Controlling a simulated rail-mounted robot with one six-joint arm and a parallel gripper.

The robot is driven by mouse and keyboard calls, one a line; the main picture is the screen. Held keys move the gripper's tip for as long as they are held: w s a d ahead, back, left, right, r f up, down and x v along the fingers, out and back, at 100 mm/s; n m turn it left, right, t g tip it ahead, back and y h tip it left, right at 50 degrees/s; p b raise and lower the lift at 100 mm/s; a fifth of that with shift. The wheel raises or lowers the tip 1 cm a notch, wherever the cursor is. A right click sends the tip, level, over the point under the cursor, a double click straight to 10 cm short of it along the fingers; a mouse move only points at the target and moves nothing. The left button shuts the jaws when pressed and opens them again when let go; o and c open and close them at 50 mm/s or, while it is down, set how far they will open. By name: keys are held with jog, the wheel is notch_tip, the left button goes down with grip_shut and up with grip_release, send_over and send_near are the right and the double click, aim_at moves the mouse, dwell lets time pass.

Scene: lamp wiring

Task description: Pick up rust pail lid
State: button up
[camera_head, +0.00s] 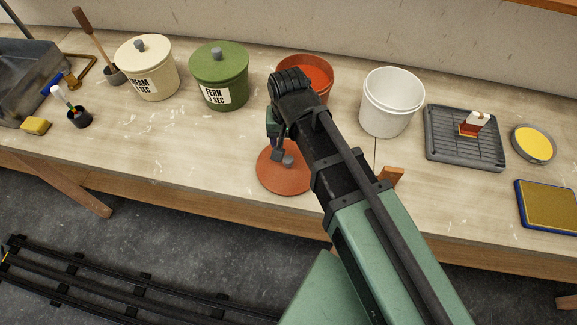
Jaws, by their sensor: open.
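The rust pail lid (271,176) is a flat round disc lying on the table in front of the rust pail. Its grey knob (288,161) shows just right of its middle. My gripper (280,154) is over the lid, close beside the knob; I cannot tell whether it touches it. The gripper is open, with nothing seen in it.
A cream pail (148,72) and a green pail (217,84), both lidded, stand to the left. An open white pail (390,105), a grey rack tray (462,147), a yellow round dish (533,145) and a blue-edged pad (548,207) are right. Bare table lies left of the lid.

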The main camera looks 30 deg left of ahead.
aim_at(288, 158)
notch_tip(288, 158, down, 11)
jog(key=b, duration=1)
jog(key=shift+w+a, duration=0.1)
jog(key=shift+w, duration=0.05)
jog(key=shift+r, duration=0.2)
jog(key=c, duration=1)
